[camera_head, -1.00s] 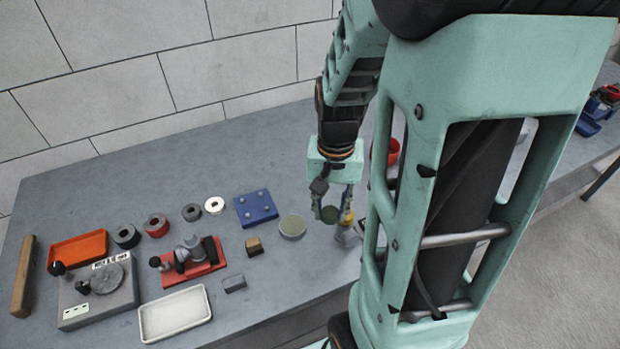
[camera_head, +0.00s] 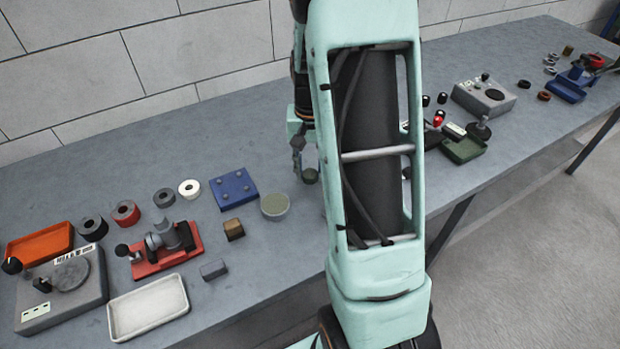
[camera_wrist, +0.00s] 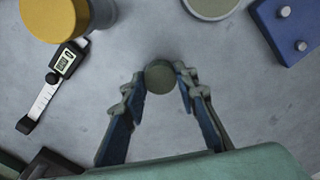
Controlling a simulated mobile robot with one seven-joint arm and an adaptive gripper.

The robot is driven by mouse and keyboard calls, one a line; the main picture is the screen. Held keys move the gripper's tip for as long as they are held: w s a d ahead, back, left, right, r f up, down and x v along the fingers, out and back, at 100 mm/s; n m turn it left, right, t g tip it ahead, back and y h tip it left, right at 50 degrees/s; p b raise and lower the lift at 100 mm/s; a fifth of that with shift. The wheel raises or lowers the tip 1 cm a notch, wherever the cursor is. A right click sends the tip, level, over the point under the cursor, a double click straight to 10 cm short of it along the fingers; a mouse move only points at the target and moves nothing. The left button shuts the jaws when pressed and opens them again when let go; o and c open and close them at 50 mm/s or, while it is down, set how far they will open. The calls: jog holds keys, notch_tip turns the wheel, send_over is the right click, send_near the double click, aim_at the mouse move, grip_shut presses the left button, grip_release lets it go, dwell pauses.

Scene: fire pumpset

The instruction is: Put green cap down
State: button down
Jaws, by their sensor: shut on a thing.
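The green cap (camera_wrist: 160,77) is a small, dull green disc. It sits between the two fingertips of my gripper (camera_wrist: 160,84) in the wrist view, and the gripper is shut on it. In the head view the cap (camera_head: 310,176) shows at the tip of my gripper (camera_head: 303,166), beside my column, which hides the bench behind it. The bench top shows beneath the cap in the wrist view; I cannot tell whether the cap touches it.
A round dish (camera_head: 275,206) and a blue plate with pegs (camera_head: 233,189) stand left of my gripper. In the wrist view, a yellow-topped cylinder (camera_wrist: 52,18) and a digital gauge (camera_wrist: 65,62) lie to the left. Bare bench surrounds the cap.

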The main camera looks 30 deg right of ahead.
aim_at(310, 173)
jog(key=shift+f, duration=0.8)
jog(key=shift+f+b, duration=0.15)
jog(key=shift+b, duration=0.25)
jog(key=c, duration=1.5)
grip_release()
notch_tip(310, 173, up, 12)
jog(key=shift+r+p, duration=0.2)
jog(key=shift+p, duration=0.7)
